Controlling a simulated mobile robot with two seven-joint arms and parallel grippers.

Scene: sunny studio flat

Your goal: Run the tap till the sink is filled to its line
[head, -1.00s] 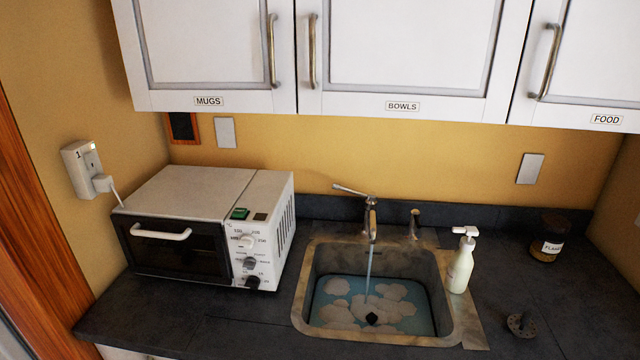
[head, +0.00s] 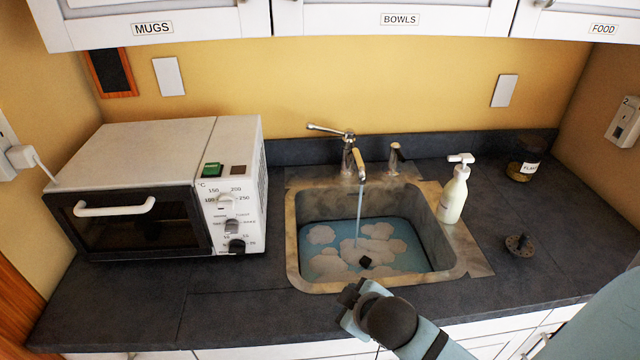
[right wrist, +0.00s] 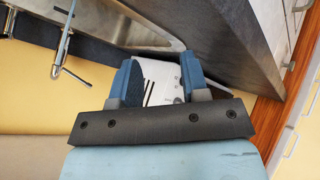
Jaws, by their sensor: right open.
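The metal tap (head: 349,158) stands behind the sink (head: 292,245), its lever (head: 325,129) pointing left. A thin stream (head: 359,208) runs from its spout into the sink. Blue water (head: 405,264) with white foam-like patches covers the sink bottom, well below the rim. A small dark object (head: 365,262) shows where the stream lands. I cannot make out a fill line. My right gripper (head: 350,294) is at the sink's front edge, away from the tap. In the right wrist view its fingers (right wrist: 158,78) are apart and empty; the tap (right wrist: 62,52) shows at upper left. My left gripper is out of view.
A white toaster oven (head: 150,150) stands left of the sink. A soap bottle (head: 453,195) stands at the sink's right rim. A dark round piece (head: 519,245) and a labelled jar (head: 523,160) are further right. Wall cupboards (head: 400,48) hang above.

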